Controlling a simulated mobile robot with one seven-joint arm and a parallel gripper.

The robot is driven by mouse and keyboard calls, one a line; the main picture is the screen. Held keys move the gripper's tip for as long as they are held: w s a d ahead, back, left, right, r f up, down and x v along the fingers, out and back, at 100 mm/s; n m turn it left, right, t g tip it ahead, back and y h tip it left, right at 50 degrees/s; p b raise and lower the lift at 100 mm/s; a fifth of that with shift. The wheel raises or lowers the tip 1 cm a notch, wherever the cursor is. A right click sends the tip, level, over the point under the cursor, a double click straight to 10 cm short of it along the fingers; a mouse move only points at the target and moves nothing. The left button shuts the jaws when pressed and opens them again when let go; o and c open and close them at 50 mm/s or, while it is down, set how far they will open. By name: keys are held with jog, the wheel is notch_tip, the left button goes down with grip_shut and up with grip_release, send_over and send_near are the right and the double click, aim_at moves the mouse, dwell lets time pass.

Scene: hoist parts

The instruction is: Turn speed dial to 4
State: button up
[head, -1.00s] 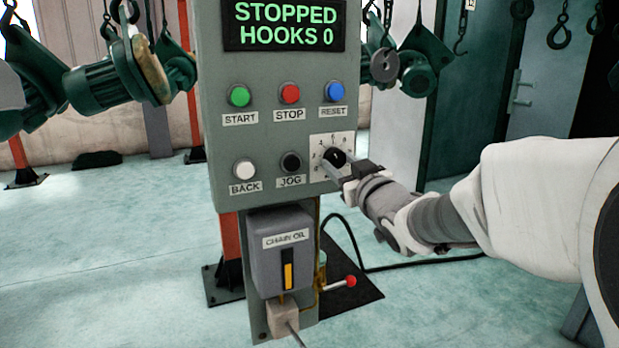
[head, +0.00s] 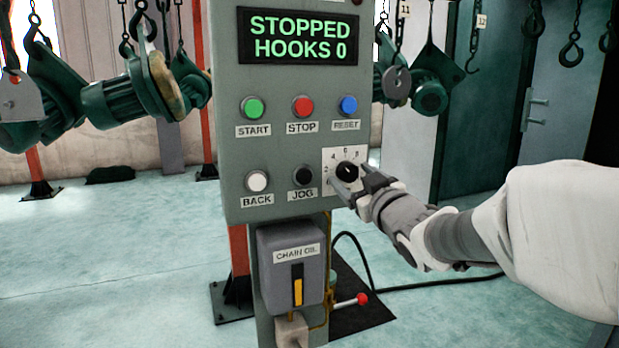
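The speed dial (head: 346,171) is a round black knob on a white square plate at the right of the grey control panel. The numbers 2, 4, 6 and 8 show around its left and upper side; the lower right of the plate is hidden by my gripper. I cannot make out which number the knob points to. My gripper (head: 352,180) is at the dial, coming from the lower right, with its fingers apart close to the knob. I cannot tell whether either finger touches it.
The panel (head: 240,110) carries green, red and blue buttons above and white and black buttons left of the dial. Its screen (head: 303,36) reads STOPPED, HOOKS 0. A chain oil box (head: 291,262) and a red-tipped lever (head: 352,301) sit below. Green hoists (head: 118,92) hang left.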

jog(key=shift+s, duration=0.1)
jog(key=v, duration=1.7)
jog(key=shift+b, duration=0.3)
jog(key=shift+s, duration=0.15)
